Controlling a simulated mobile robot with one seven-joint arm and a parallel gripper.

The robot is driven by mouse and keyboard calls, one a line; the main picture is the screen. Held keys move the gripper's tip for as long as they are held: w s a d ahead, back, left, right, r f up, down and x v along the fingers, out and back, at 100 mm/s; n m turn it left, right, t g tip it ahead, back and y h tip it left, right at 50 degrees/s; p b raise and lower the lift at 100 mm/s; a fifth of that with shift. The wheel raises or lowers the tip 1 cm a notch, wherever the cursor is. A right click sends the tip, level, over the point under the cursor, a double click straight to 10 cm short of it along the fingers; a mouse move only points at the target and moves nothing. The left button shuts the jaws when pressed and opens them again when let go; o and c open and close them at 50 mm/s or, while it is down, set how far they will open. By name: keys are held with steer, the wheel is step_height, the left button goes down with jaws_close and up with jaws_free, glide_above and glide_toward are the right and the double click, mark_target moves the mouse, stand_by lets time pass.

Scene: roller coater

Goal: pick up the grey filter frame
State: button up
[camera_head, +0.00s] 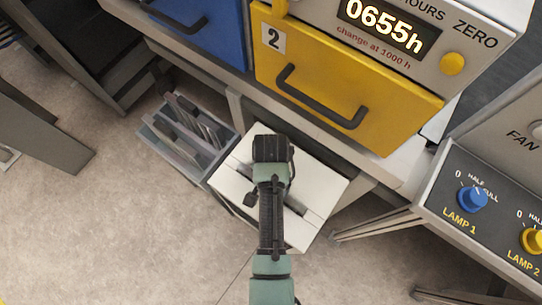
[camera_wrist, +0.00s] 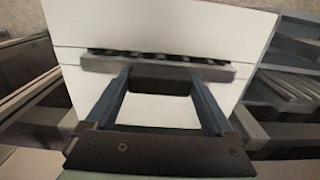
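A grey bar with a row of dark lumps along its far edge (camera_wrist: 155,65) lies across a white box (camera_wrist: 150,30) in the wrist view. It looks like the upper edge of the grey filter frame, but I cannot be sure. My gripper (camera_wrist: 157,75) is open, its two dark blue fingers wide apart, with the tips at the bar's near edge. Nothing is visibly clamped; whether the tips touch the bar is unclear. In the head view my arm covers the middle of the white box (camera_head: 232,172) and hides the fingers. A grey strip (camera_head: 308,210) shows on the box beside my arm.
A grey crate (camera_head: 157,147) with several thin upright panels stands left of the white box; it also shows in the wrist view (camera_wrist: 262,92). A yellow drawer (camera_head: 345,95) with a dark handle overhangs behind. A lamp panel (camera_head: 490,215) stands right. Floor at the left front is clear.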

jaws_close()
steer(key=shift+r, duration=0.1)
steer(key=shift+r, duration=0.15)
